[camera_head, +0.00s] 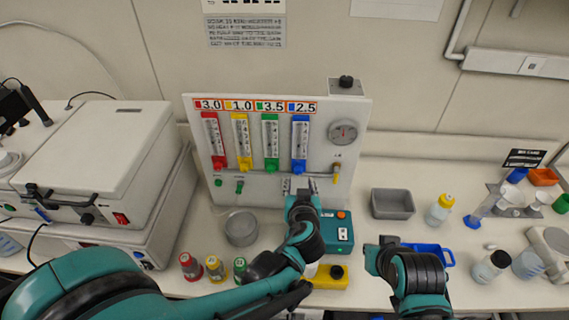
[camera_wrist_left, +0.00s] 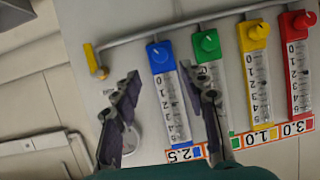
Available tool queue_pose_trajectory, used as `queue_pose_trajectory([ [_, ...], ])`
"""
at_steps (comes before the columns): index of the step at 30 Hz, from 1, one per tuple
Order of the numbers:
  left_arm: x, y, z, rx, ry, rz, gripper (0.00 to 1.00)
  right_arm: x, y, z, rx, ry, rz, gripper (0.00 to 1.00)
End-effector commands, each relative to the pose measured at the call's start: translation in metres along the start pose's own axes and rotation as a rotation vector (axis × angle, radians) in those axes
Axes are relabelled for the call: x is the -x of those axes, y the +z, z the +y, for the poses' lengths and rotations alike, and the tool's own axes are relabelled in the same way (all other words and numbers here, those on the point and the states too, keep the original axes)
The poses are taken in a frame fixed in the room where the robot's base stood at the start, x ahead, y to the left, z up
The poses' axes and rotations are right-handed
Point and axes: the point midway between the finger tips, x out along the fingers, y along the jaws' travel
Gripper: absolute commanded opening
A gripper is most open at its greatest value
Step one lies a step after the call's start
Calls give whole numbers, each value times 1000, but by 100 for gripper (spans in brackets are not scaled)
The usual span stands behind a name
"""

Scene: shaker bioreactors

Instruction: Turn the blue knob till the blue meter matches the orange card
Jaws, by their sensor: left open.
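The blue meter (camera_head: 300,138) is the rightmost of several upright gauges on the white panel. The blue knob (camera_head: 299,167) sits at its lower end. Above it, the orange-edged card (camera_head: 302,107) reads 2.5 beside a blue square. My left gripper (camera_head: 301,188) is just below the blue knob in the head view. In the left wrist view, upside down, my open left fingers (camera_wrist_left: 162,76) lie on either side of the blue knob (camera_wrist_left: 159,55) and blue meter (camera_wrist_left: 172,108); contact cannot be told. The meter's level is too small to read. My right gripper (camera_head: 377,254) is low at right, its jaws unclear.
Green (camera_head: 271,165), yellow (camera_head: 244,164) and red (camera_head: 219,163) knobs stand left of the blue one. A round dial (camera_head: 343,132) and pipe are at its right. A teal box (camera_head: 339,232), grey tray (camera_head: 393,204) and several bottles crowd the bench.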

Motion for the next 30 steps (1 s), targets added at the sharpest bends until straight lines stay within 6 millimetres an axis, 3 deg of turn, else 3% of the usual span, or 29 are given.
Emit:
queue_pose_trajectory([
  [15,-70,0,1,4,0,3,43,-7,5,0,0,0,0,0],
  [26,-78,0,1,2,0,3,43,-7,5,0,0,0,0,0],
  [30,-78,0,1,2,0,3,12,-7,5,0,0,0,0,0],
])
